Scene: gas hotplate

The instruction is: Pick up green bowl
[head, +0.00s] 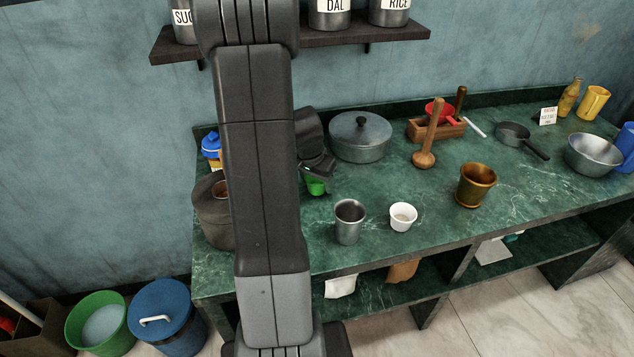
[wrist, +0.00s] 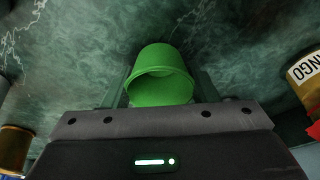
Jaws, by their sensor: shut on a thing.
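The green bowl (head: 316,187) shows in the head view as a small bright green piece just below my gripper (head: 318,172), partly hidden by it. In the wrist view the green bowl (wrist: 160,80) sits between the fingers of my gripper (wrist: 161,88), with its open rim facing the camera. My gripper is shut on the bowl. Whether the bowl touches the counter is hard to tell.
A lidded pot (head: 360,138) stands close to the right of my gripper. A metal cup (head: 348,222) and a white cup (head: 403,217) stand nearer the front edge. A brown pot (head: 212,212) is at left, partly behind my arm. The green counter (head: 520,190) has free room at right.

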